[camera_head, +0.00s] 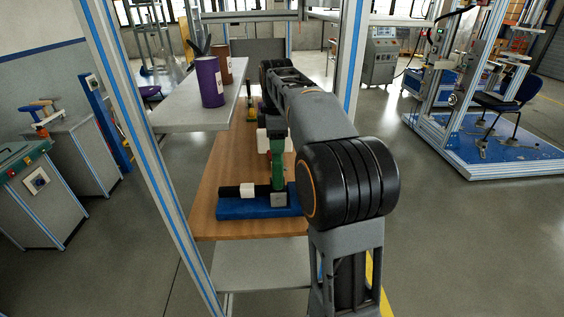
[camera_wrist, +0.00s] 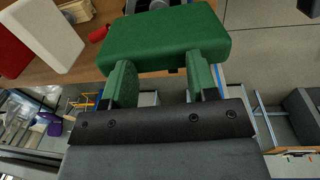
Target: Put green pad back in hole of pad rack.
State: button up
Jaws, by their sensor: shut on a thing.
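The green pad (camera_wrist: 165,38) is a thick rounded block at the top of the wrist view. My gripper (camera_wrist: 162,68) is shut on it, with green finger parts reaching up to its near side on the left and right. The pad is seen in front of the brown table (camera_wrist: 90,75); its height above it is hard to tell. In the head view my arm hides the gripper, and I cannot clearly make out the held pad. I cannot make out the pad rack or its hole in either view.
A white block (camera_wrist: 52,32) and a red block (camera_wrist: 12,45) are left of the pad. On the wooden table (camera_head: 222,180) stands a green upright device (camera_head: 277,170) with a blue base (camera_head: 245,209). Frame posts (camera_head: 130,110) stand alongside.

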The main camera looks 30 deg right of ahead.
notch_tip(320, 180, down, 3)
jog(key=shift+s+f+g, duration=0.1)
jog(key=shift+s+g, duration=0.05)
jog(key=shift+g, duration=0.35)
jog(key=shift+w+r+p, duration=0.25)
jog(key=shift+w+p, duration=0.05)
jog(key=shift+p, duration=0.4)
jog(key=shift+r, duration=0.15)
grip_shut()
jog(key=shift+s+a+r+p, duration=0.15)
jog(key=shift+s+r+p, duration=0.15)
jog(key=shift+r+p, duration=0.2)
jog(key=shift+r, duration=0.25)
jog(key=shift+w+d+p, duration=0.2)
jog(key=shift+w+p, duration=0.45)
jog(key=shift+w, duration=0.25)
jog(key=shift+w+r+p, duration=0.25)
jog(key=shift+r+p, duration=0.1)
jog(key=shift+r, duration=0.05)
